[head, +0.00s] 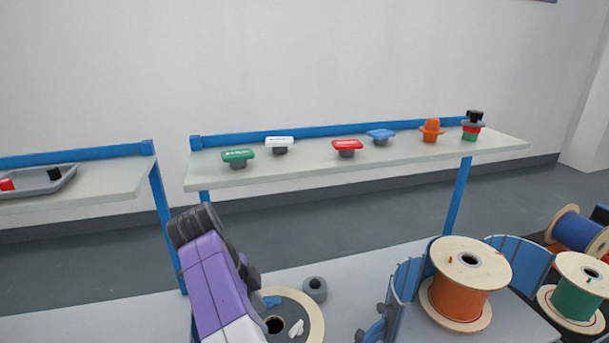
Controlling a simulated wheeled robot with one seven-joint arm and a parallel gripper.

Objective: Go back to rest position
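My arm rises from the bottom edge in the head view, left of the middle, as a purple and white link with a black joint at its top. My gripper cannot be made out; no fingertips show. A round wooden disc (313,317) with a dark centre hole lies on the light surface just right of my arm, which covers part of it. A small white piece (296,328) and a blue piece (271,301) lie on the disc. A grey ring (315,289) is beside it.
Orange (463,298) and green (575,303) cable spools stand at the lower right, with a blue spool (577,232) behind. The back shelf (300,172) carries several coloured knobs. A grey tray (40,186) lies on the left shelf (110,180).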

